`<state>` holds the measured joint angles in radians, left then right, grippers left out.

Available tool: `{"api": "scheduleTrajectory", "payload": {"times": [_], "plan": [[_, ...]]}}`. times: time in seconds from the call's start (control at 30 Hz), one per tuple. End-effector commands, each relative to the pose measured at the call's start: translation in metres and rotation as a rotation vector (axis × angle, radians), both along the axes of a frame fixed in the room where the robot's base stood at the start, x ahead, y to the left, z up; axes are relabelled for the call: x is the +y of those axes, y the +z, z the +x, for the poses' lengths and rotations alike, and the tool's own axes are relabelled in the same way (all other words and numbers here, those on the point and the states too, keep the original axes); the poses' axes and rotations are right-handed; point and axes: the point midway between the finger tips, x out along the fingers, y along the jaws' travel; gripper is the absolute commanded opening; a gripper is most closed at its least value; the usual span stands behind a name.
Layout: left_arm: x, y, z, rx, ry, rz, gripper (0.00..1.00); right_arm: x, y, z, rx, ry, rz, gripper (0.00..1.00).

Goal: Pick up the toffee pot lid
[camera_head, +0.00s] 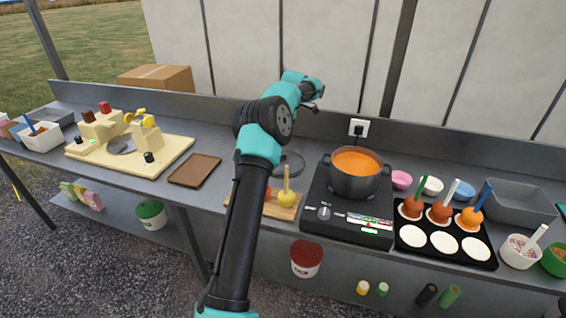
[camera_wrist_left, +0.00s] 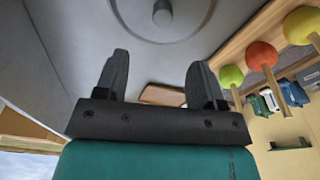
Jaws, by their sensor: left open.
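The toffee pot lid (camera_head: 293,163), a grey round disc, lies on the counter left of the stove, partly hidden behind my left arm in the head view. In the left wrist view the lid (camera_wrist_left: 190,28) with its round knob shows at the top edge, cut off by the frame. My left gripper (camera_wrist_left: 157,62) is open and empty, its two dark fingers apart from the lid. In the head view the arm's far end is raised toward the back wall; its fingertips are hard to make out. The pot (camera_head: 357,182) of orange toffee stands uncovered on the stove. My right gripper is not in view.
A wooden board (camera_head: 284,211) with apples lies in front of the lid. The black stove (camera_head: 318,225) stands right of it. A brown tray (camera_head: 195,170) lies to the left. The back wall with a socket (camera_head: 359,127) borders the counter.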

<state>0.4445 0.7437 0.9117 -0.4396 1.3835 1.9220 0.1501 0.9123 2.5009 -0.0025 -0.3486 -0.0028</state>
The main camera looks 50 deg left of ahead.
Motion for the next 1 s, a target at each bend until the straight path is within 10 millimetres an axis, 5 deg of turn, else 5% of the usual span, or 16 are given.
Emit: {"api": "scheduleTrajectory", "payload": {"times": [0.4, 1.0], "plan": [[0.006, -0.067, -0.006, 0.001, 0.0, -0.001, 0.63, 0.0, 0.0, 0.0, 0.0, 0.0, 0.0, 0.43], [0.007, -0.085, -0.009, 0.002, 0.0, -0.001, 0.63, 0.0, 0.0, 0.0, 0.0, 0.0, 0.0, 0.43]]}}
